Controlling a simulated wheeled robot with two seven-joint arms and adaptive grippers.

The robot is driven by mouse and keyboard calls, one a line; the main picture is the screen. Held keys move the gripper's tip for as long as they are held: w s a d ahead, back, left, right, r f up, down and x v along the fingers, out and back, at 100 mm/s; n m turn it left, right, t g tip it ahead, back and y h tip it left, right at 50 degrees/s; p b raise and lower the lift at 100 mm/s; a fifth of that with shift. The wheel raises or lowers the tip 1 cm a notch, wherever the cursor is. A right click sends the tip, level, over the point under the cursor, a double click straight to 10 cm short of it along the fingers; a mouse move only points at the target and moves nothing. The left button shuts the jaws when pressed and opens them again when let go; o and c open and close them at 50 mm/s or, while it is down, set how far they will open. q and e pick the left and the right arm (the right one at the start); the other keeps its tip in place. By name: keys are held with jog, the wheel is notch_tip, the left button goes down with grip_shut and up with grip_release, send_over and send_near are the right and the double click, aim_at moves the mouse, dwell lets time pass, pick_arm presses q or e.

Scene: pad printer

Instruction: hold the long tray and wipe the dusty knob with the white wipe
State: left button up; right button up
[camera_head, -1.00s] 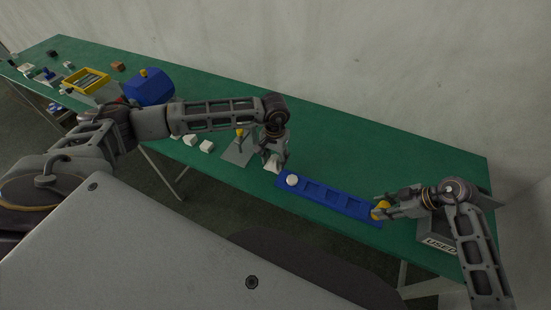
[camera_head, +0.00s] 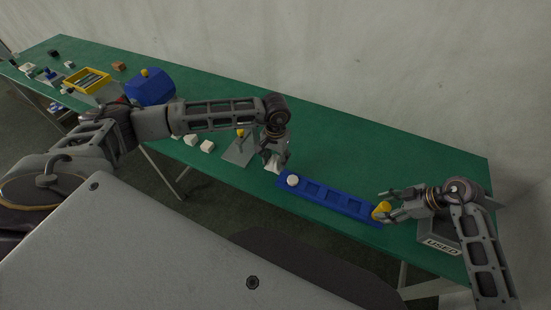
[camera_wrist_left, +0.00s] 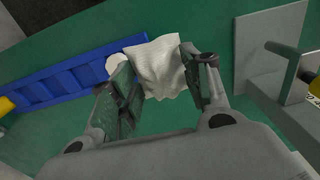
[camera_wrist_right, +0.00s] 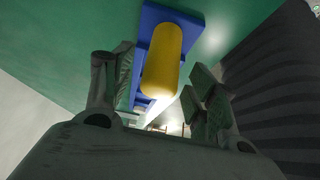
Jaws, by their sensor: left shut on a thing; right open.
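The long blue tray (camera_head: 328,198) lies on the green table, with a yellow handle (camera_head: 380,210) at its right end. A round white knob (camera_head: 292,180) sits at the tray's left end; its dust is too small to make out. My left gripper (camera_wrist_left: 163,88) is shut on the white wipe (camera_wrist_left: 158,66), which hangs at the tray's left end close to the knob, also partly visible in the left wrist view (camera_wrist_left: 117,64). My right gripper (camera_wrist_right: 157,88) is open, its fingers on either side of the yellow handle (camera_wrist_right: 163,60), apart from it.
A grey bin labelled USED (camera_head: 440,244) stands at the right, beside my right gripper. A grey stand with a yellow-topped lever (camera_head: 240,148) and white blocks (camera_head: 206,146) lie left of my left gripper. Behind the tray the table is clear.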

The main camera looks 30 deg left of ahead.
jog(key=v, duration=1.1)
jog(key=shift+s+a, duration=0.1)
dwell(0.4)
